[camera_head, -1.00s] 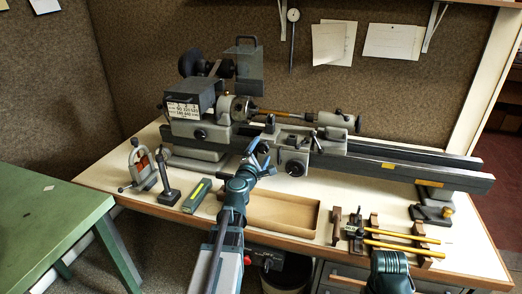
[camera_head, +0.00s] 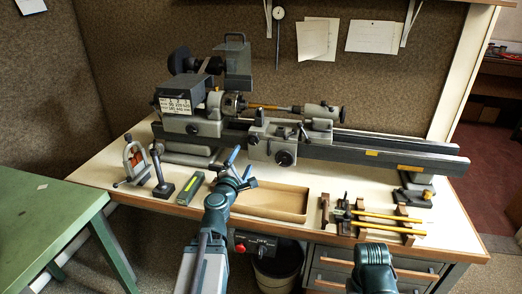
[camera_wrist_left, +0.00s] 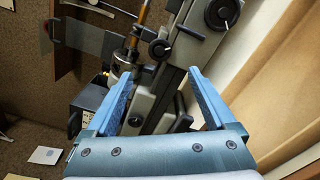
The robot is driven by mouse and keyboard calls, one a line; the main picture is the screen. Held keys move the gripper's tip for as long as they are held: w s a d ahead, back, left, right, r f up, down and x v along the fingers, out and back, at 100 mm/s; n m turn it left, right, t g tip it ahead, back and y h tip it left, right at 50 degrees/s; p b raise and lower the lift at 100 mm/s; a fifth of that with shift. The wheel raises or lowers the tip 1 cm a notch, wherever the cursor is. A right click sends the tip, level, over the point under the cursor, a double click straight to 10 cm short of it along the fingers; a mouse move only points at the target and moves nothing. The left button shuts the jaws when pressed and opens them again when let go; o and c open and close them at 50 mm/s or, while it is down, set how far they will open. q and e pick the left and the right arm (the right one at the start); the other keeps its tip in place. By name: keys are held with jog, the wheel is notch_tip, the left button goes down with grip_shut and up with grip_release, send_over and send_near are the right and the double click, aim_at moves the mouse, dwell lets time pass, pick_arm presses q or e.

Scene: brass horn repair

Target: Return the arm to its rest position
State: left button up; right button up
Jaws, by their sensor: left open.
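My left gripper (camera_head: 241,166) is open, with nothing between its blue fingers. In the head view it is in front of the lathe (camera_head: 285,157), near the left end of the shallow cardboard tray (camera_head: 272,214). The left wrist view shows both fingers (camera_wrist_left: 171,73) spread apart, with the lathe's carriage, its rod and grey bed beyond them. Whether the fingers touch anything cannot be told for certain; none appears to. My right arm's teal wrist shows at the lower edge of the head view; its gripper is not in view.
The lathe fills the back of the cream bench (camera_head: 285,225). A small clamp stand (camera_head: 137,160), a dark post (camera_head: 160,172) and a green block (camera_head: 190,188) stand left. A wooden rack (camera_head: 345,212) holds yellow rods at right. A green table (camera_head: 40,220) is at far left.

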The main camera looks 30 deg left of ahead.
pick_arm(q)
jog(key=shift+d, duration=0.1)
jog(key=d+f+m+g+h+p, duration=0.1)
jog(key=d+f+m+g+h, duration=0.15)
jog(key=d+m, duration=0.45)
jog(key=d+f+m+g+h, duration=0.2)
jog(key=d+m+h, duration=0.2)
jog(key=d, duration=0.7)
jog(key=d+f+m+g+h+p, duration=0.1)
jog(key=d+f+m+g+h, duration=0.25)
jog(key=d, duration=0.55)
jog(key=s+d+f+m+g+y+p, duration=0.1)
jog(key=s+d+f+m+g, duration=0.25)
jog(key=s+m, duration=0.2)
jog(key=s+d+f+m+g+y+p, duration=0.1)
jog(key=s+d+f+m+g, duration=0.25)
jog(key=s+d+m, duration=0.2)
jog(key=s+a+f+m+g+y, duration=0.2)
jog(key=s+a+m+g+y, duration=0.1)
jog(key=s, duration=0.6)
jog(key=m+y, duration=0.1)
jog(key=y, duration=0.1)
jog(key=shift+s+y+p, duration=0.25)
jog(key=shift+y+p, duration=0.05)
jog(key=shift+p, duration=0.1)
